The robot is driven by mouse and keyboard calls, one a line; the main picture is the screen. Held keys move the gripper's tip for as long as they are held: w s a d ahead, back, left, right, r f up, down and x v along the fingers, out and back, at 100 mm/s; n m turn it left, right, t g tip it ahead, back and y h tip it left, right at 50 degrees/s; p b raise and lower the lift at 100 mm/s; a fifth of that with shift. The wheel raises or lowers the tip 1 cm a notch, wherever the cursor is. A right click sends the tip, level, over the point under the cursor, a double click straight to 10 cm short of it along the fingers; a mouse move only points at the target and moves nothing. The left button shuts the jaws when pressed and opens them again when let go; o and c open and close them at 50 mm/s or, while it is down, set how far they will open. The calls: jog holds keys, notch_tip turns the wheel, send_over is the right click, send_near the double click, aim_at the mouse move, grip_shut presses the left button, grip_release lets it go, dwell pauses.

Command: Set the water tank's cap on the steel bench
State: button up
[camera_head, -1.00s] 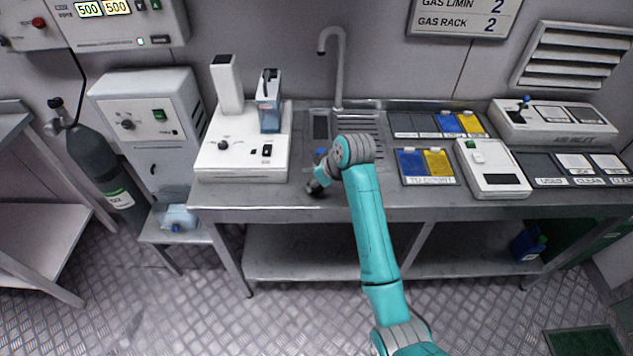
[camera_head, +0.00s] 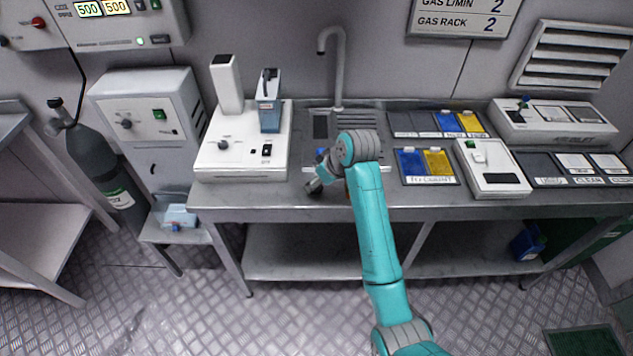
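A clear blue-tinted tank (camera_head: 269,108) with a dark top stands upright on the white machine on the steel bench (camera_head: 240,198). A second clear container (camera_head: 179,216) with a blue cap (camera_head: 175,228) low on its front sits on a low stand left of the bench. I cannot tell for sure which one is the water tank. My gripper (camera_head: 314,187) is over the bench, right of the white machine and in front of the sink, apart from both containers. It is small and dark, so its fingers and anything between them cannot be made out.
The white machine (camera_head: 215,160) fills the bench's left end. A tap (camera_head: 340,70) rises behind my wrist. Blue and yellow trays (camera_head: 411,163) and a white device (camera_head: 490,166) stand to the right. Bare bench runs along the front edge. A gas cylinder (camera_head: 95,160) stands at left.

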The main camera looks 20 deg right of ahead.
jog(key=v, duration=1)
jog(key=shift+r, duration=0.2)
jog(key=s+a+f+m+t, duration=0.1)
jog(key=s+f, duration=0.3)
jog(key=f, duration=0.3)
jog(key=s+a+f+m+t, duration=0.1)
jog(key=s+f, duration=0.3)
jog(key=f, duration=0.3)
jog(key=s+f+m+t+h, duration=0.1)
jog(key=s+f, duration=0.2)
jog(key=s, duration=0.4)
jog(key=s+f+m+t+h, duration=0.1)
jog(key=s+f+t, duration=0.15)
jog(key=s, duration=0.45)
jog(key=s+r+t, duration=0.1)
jog(key=s+r, duration=0.3)
jog(key=s, duration=0.4)
jog(key=s+r+m+t, duration=0.1)
jog(key=s+r, duration=0.3)
jog(key=s, duration=0.5)
jog(key=s+a+r+t, duration=0.1)
jog(key=s+r+t, duration=0.1)
jog(key=s+r, duration=0.3)
jog(key=s, duration=0.4)
jog(key=shift+h, duration=0.4)
